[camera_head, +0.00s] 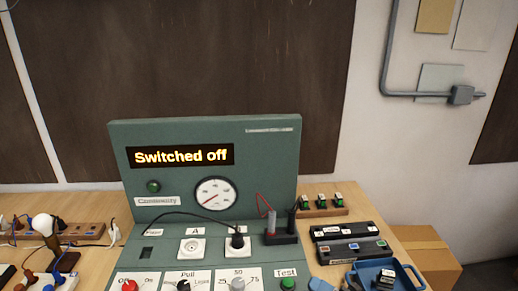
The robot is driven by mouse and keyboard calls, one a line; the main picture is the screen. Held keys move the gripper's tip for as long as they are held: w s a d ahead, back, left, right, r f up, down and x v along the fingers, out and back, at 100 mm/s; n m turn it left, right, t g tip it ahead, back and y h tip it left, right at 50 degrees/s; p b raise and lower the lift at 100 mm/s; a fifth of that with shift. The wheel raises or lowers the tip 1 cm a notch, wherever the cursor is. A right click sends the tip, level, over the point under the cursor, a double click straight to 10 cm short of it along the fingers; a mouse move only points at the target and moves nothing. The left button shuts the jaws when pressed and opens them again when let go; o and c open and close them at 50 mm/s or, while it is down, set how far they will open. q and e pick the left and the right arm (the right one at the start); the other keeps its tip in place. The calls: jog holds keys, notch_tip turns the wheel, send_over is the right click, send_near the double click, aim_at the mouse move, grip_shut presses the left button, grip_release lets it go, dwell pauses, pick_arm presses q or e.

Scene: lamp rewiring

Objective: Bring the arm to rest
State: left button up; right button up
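Neither of my grippers nor my arms shows in the head view. A green test panel (118,165) stands on the wooden bench, its display (180,156) reading "Switched off". A round gauge (216,194) sits below the display, and its needle points to the lower left. A black plug (237,240) sits in the right socket of the panel, with a black cable running left from it. The left socket, marked A (191,248), is empty. A red and a black probe stand upright in a dark holder (282,239).
A lamp with a white bulb (43,226) and power strips (83,232) crowd the left side. Right of the panel are a wooden rack with green-topped pieces (322,205), dark boxes (345,231) and a blue tray (408,279). A cardboard box (428,256) stands beyond the bench.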

jog(key=s+d+f+m+h+p, duration=0.1)
jog(key=s+d+f+m+h, duration=0.3)
jog(key=s+f+m+h, duration=0.3)
jog(key=s+d+f+m+g+h+p, duration=0.1)
jog(key=s+d+f+m+h, duration=0.3)
jog(key=m, duration=1.4)
jog(key=s+f+h+p, duration=0.1)
jog(key=s+f+h, duration=0.2)
jog(key=s+f, duration=0.2)
jog(key=shift+f, duration=0.4)
